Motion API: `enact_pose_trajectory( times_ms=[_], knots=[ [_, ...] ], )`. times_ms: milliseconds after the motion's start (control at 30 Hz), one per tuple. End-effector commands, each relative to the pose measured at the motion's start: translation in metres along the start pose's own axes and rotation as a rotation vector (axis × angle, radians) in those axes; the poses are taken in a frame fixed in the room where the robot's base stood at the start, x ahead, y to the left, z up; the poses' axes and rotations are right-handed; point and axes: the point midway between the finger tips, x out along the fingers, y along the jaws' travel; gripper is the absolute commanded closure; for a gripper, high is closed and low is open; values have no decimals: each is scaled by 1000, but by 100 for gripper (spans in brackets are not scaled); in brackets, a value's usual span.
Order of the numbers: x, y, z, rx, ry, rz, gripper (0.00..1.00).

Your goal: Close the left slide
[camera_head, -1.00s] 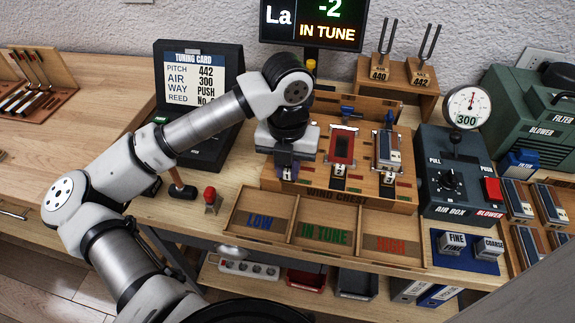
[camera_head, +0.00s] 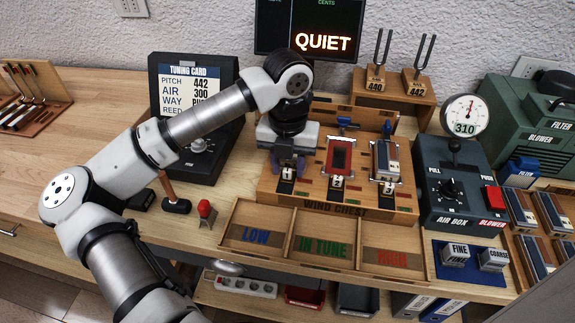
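The wind chest (camera_head: 395,212) stands at the middle of the bench with a row of slides. My gripper (camera_head: 288,168) is low over its left position, fingers pointing down. The fingers appear apart, with the light tab of the left slide (camera_head: 288,173) between them; I cannot tell whether they touch it. A dark strip shows in front of the tab. My gripper and wrist hide the rest of the left slide and whatever is behind it. The middle slide (camera_head: 337,182) and right slide (camera_head: 387,187) show light tabs. The display (camera_head: 322,42) reads QUIET.
The LOW, IN TUNE and HIGH tray (camera_head: 250,213) is in front. The air box (camera_head: 450,205) stands right; the gauge (camera_head: 464,116) reads 310.

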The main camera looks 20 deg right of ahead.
Motion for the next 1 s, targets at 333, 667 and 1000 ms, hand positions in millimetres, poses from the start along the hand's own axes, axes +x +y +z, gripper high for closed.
enact_pose_trajectory(
  times_ms=[333,667,1000],
  knots=[
    [-1,0,-1,1,3,1,60],
    [-57,0,0,1,-2,4,60],
    [-124,0,0,0,0,2,60]
  ],
)
